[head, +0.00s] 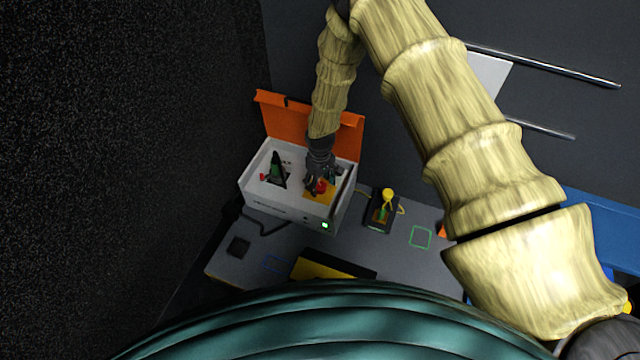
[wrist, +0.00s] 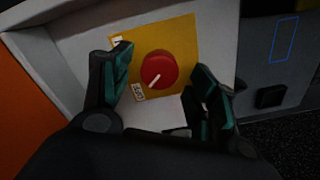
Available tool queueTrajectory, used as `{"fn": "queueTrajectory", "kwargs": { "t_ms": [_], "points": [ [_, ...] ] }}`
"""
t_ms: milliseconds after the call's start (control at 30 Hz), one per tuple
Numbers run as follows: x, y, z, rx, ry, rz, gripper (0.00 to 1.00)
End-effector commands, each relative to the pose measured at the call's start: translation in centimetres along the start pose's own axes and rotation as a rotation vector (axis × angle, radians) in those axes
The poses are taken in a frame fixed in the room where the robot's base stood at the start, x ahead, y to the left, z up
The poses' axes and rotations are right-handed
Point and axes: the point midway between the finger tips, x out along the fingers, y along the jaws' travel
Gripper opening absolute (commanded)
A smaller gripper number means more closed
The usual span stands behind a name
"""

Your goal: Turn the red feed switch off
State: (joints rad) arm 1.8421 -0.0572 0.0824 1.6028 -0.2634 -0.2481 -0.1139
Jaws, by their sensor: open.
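The red feed switch is a round red knob (wrist: 158,70) with a white pointer line, on a yellow plate (wrist: 182,38) with small white labels. In the wrist view its pointer slants to the lower left, towards the label at the plate's lower corner. My gripper (wrist: 165,85) is open, with one finger on each side of the knob and visible gaps to both. In the head view my gripper (head: 313,186) is inside the white box (head: 276,208), over the red knob (head: 321,186), partly hiding it. The label text is too small to read surely.
The box's orange lid (head: 285,116) stands open behind. A green-and-black part (head: 277,170) is on the panel left of my gripper. A black device with a yellow-topped lever (head: 387,195) stands right of the box. The box walls closely surround my gripper.

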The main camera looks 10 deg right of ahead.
Motion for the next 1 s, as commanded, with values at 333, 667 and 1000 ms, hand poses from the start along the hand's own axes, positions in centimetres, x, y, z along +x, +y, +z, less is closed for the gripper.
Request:
{"fn": "queueTrajectory", "kwargs": {
  "t_ms": [333,667,1000],
  "points": [
    [-5.5,0.0,-0.1,-0.001,0.003,0.001,0.60],
    [-9.9,0.0,-0.1,-0.001,0.002,0.000,0.60],
    [-11.0,-0.1,0.0,-0.001,0.000,0.000,0.60]
  ]
}}
